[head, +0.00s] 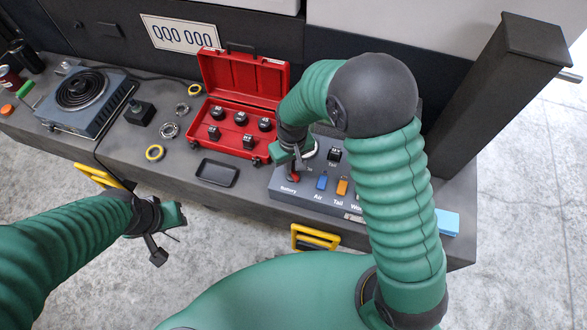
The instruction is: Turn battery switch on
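The grey control panel (306,194) stands at the right part of the bench, with labels along its front. The red battery switch (293,178) is at its left end, above the "Battery" label. My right gripper (292,155) is just above and behind this switch, pointing down at the panel. Whether it touches the switch is unclear, and its fingers are too small and overlapped to tell if they are shut. My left gripper (168,234) is in front of the bench, over the floor, with its fingers apart and nothing between them.
Blue (321,183) and orange (342,187) switches sit right of the battery switch. An open red toolbox (230,104) with dark parts is behind left. A black tray (217,173) and a hot plate (83,95) lie further left. A dark post (500,90) rises at right.

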